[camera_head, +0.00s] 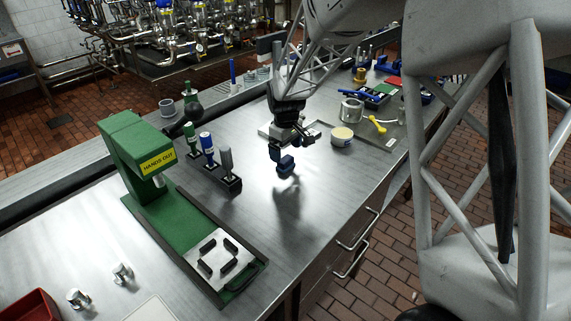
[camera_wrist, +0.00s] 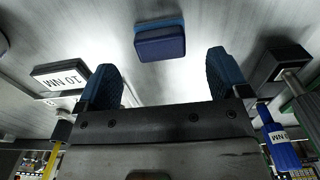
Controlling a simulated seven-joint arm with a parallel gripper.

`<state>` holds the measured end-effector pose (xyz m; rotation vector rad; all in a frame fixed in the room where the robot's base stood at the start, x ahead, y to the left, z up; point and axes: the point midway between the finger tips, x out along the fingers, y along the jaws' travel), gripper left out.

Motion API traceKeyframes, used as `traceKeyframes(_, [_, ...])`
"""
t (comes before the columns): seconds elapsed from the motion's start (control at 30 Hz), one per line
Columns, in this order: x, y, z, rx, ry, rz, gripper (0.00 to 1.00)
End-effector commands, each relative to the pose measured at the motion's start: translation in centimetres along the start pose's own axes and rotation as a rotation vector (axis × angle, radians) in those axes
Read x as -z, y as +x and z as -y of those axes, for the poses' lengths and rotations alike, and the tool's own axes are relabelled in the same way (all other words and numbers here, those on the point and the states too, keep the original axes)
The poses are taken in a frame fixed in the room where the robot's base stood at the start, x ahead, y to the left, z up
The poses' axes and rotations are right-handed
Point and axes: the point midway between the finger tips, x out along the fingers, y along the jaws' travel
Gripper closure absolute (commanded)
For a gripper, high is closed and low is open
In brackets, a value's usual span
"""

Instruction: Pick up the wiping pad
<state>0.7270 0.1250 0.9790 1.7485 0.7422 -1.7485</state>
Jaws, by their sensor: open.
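The wiping pad looks to be a small dark blue block with a lighter blue layer (camera_wrist: 160,42), lying on the metal bench in the wrist view. My gripper (camera_wrist: 163,66) is open and empty, with its two blue-tipped fingers spread wide. The pad shows beyond the fingertips, roughly centred between them and apart from both. In the head view my gripper (camera_head: 290,150) hangs over the middle of the bench. Blue shows just below it there, but I cannot clearly separate pad from fingertips.
A green press (camera_head: 135,160) stands left on the bench. Upright screwdrivers (camera_head: 208,148) stand left of my gripper. A round yellow-topped tin (camera_head: 342,135), a metal cup (camera_head: 351,110) and a yellow tool (camera_head: 376,124) are to the right. The bench front near the drawers is clear.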

Motion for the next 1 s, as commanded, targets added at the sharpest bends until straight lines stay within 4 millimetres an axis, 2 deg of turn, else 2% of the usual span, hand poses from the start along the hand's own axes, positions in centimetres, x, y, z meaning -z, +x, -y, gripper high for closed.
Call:
traceKeyframes(0.17, [0.0,0.6,0.0,0.000,0.000,0.001,0.06])
traceKeyframes(0.6, [0.1,4.9,0.1,0.000,0.000,0.001,0.06])
traceKeyframes(1.0, [0.1,5.2,0.1,0.000,0.000,0.000,0.06])
